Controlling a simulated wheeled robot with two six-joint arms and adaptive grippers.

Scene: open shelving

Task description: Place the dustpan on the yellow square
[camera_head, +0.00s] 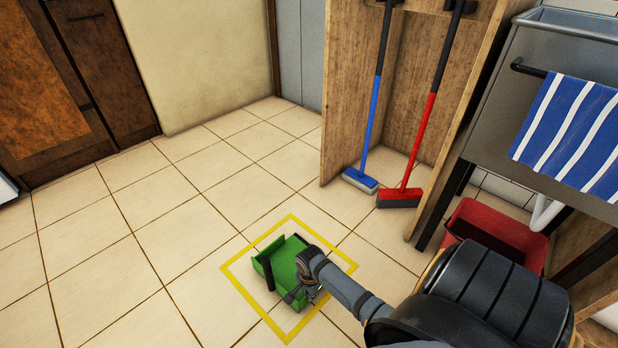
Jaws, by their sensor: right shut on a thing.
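The green dustpan (285,262) is within the yellow square (238,285) outlined on the tiled floor in the head view. Whether its underside touches the floor I cannot tell. My right gripper (303,291) is shut on the dustpan at its right side, and my arm comes in from the lower right. The gripper and wrist hide part of the dustpan and the square's right side. My left gripper is not in view.
A wooden shelf unit (334,120) holds a blue broom (374,105) and a red broom (430,115). A red bin (495,232) stands below a grey sink cabinet with a striped towel (575,135). Brown cabinets (70,90) stand at the left.

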